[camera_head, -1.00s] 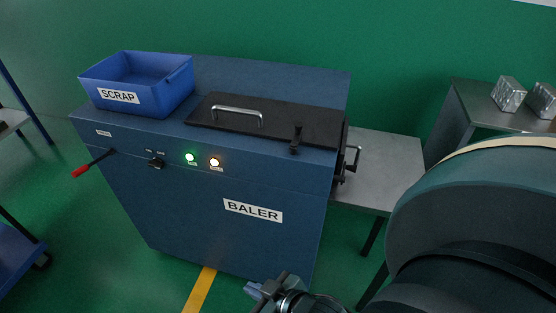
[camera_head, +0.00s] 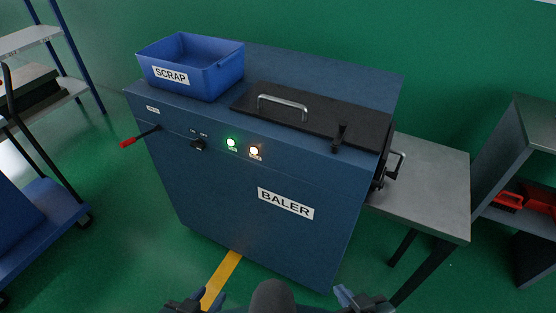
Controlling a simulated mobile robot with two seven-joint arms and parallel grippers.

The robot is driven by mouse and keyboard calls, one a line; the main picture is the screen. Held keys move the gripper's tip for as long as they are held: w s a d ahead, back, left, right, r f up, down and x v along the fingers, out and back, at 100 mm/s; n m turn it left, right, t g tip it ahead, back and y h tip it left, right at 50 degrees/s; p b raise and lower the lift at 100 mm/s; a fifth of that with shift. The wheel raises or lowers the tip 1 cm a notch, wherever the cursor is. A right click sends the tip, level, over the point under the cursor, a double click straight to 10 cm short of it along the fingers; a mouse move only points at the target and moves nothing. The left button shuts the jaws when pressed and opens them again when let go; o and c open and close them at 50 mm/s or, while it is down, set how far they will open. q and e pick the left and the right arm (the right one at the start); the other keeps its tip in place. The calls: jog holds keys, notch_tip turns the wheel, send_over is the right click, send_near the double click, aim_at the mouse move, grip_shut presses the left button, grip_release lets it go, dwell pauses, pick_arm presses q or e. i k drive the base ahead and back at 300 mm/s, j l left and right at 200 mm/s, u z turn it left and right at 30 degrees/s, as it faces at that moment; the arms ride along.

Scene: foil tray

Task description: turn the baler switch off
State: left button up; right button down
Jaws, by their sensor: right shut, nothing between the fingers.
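The dark blue baler (camera_head: 250,225) stands in the middle, with a white BALER label on its front. The baler switch (camera_head: 199,144) is a small black knob on the upper front panel, under small ON and OFF labels. I cannot tell which way the knob points. My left gripper (camera_head: 197,300) is low at the bottom edge, partly cut off, well below the switch and apart from it. I cannot tell whether it is open. My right gripper (camera_head: 355,299) is at the bottom edge too, right of centre, shut and empty, apart from the baler.
A blue SCRAP bin (camera_head: 222,76) and a black lid (camera_head: 310,116) are on top. A grey table (camera_head: 435,190) stands right.

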aim_at(199, 144)
jog(key=j+z, duration=0.2)
jog(key=i+j+z, duration=0.1)
jog(key=j+z, duration=0.5)
jog(key=i+j, duration=0.05)
jog(key=j, duration=0.05)
